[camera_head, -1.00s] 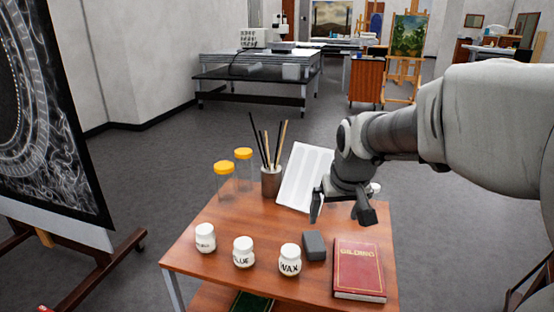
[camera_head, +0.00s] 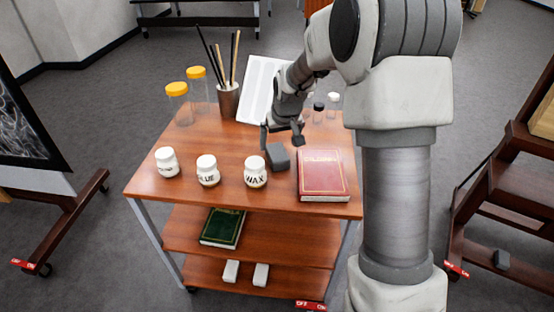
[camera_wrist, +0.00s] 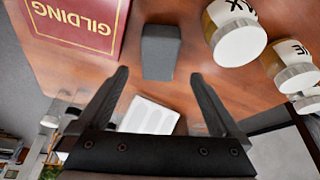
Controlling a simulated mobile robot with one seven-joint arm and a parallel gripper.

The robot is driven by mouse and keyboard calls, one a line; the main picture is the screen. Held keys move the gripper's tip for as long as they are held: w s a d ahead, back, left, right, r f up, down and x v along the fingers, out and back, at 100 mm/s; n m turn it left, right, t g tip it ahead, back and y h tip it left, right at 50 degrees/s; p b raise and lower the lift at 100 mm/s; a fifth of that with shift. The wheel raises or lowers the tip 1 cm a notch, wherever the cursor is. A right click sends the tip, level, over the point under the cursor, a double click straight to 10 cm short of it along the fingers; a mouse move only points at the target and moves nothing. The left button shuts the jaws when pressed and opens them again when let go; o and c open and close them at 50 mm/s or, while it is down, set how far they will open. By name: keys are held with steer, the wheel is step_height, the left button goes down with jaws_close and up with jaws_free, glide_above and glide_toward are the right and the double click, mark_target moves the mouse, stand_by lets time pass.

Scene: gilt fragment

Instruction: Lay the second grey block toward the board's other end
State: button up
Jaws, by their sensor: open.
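A dark grey block (camera_head: 278,156) lies on the wooden cart top, between the WAX jar and the red book. It also shows in the wrist view (camera_wrist: 160,52), ahead of and between the fingertips. My gripper (camera_head: 281,141) is open and empty, just above and behind the block in the head view. Its two fingers are spread wide in the wrist view (camera_wrist: 160,76). Another grey block (camera_head: 502,259) rests low on the wooden stand at the right. I cannot tell which surface is the board.
The WAX jar (camera_head: 255,172) stands close left of the block, and the red GILDING book (camera_head: 323,174) close right. A brush cup (camera_head: 228,100), yellow-lidded jars (camera_head: 178,104) and a white tray (camera_head: 262,88) are behind. A green book (camera_head: 222,228) lies on the shelf below.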

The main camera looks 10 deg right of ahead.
mark_target(277, 151)
steer(key=shift+b+x, duration=0.95)
steer(key=shift+x, duration=2.55)
steer(key=shift+d+r, duration=0.1)
steer(key=c, duration=1.5)
